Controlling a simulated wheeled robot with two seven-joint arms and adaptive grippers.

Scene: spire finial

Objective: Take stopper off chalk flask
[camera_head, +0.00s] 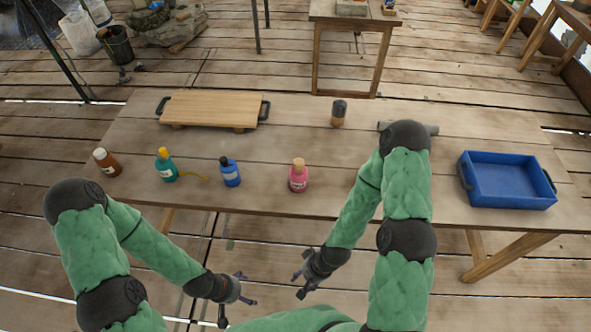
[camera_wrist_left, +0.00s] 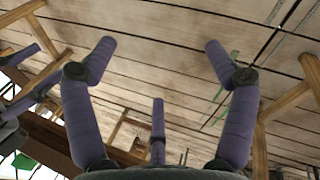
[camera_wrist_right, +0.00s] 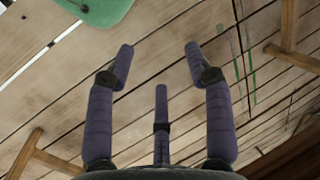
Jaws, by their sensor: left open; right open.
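Several small bottles stand upright on the wooden table, and I cannot read which is the chalk flask. A pink bottle (camera_head: 298,179) has a tan stopper (camera_head: 298,163) seated in its top. A blue bottle (camera_head: 230,176) has a dark top, a teal bottle (camera_head: 166,169) a yellow top, and a brown bottle (camera_head: 107,165) a white top. My left gripper (camera_head: 245,301) is open and empty, in front of the table's near edge and below it. My right gripper (camera_head: 298,285) is open and empty beside it.
A wooden board with dark handles (camera_head: 211,107) lies at the back left of the table (camera_head: 265,143). A dark-topped jar (camera_head: 338,115) stands at the back middle. A grey cylinder (camera_head: 431,130) is partly hidden by my right arm. A blue tray (camera_head: 508,183) sits at the right.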

